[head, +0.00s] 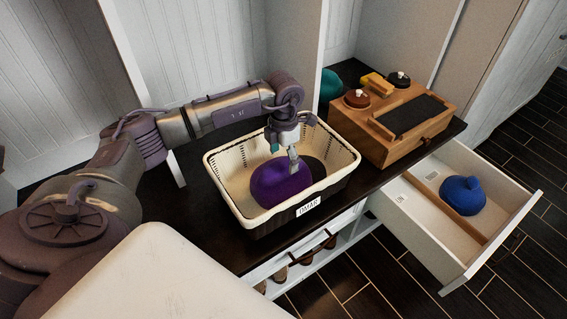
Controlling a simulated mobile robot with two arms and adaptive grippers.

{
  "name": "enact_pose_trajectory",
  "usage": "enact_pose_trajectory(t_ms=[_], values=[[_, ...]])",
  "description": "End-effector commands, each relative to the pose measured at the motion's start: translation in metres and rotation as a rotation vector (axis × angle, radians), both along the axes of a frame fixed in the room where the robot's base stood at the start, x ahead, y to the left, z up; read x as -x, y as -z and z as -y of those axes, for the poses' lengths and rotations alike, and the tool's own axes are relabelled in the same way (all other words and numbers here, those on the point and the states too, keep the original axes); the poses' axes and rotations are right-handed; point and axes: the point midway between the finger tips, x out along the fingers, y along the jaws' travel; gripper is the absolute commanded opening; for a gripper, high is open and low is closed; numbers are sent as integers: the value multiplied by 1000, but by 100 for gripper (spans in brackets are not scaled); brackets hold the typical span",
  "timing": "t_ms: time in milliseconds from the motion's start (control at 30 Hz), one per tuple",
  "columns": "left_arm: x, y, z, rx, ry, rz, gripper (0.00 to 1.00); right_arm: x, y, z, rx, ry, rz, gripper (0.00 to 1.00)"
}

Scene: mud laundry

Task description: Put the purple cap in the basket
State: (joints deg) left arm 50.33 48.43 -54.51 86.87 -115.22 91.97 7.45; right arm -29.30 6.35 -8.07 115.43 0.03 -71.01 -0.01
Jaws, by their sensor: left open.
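The purple cap (279,186) lies inside the cream basket (225,181), which stands on the dark countertop and has a label on its front. My left gripper (291,162) reaches down into the basket from above. It is open, with its fingertips at the upper edge of the cap; whether they touch it I cannot tell. My right gripper is out of view.
A wooden box (429,137) with small items on top stands right of the basket. A blue knit hat (462,195) lies in an open white drawer (413,223) that juts out at the right. A teal item (330,85) is behind. Shoes sit on a shelf below.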

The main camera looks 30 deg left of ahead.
Motion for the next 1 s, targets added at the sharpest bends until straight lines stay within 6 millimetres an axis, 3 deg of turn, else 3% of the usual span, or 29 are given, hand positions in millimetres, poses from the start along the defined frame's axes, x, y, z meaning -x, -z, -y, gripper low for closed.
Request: enact_pose_trajectory(t_ms=[33, 200, 400, 1000], values=[[-1, -16, -1, -1, 0, 5, 82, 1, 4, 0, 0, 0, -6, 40], [-1, -51, 0, -1, 1, 4, 82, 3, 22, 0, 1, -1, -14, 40], [-1, -77, 0, 0, -1, 2, 82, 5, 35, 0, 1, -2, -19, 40], [0, -83, 0, 0, 0, 0, 82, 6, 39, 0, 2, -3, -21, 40]])
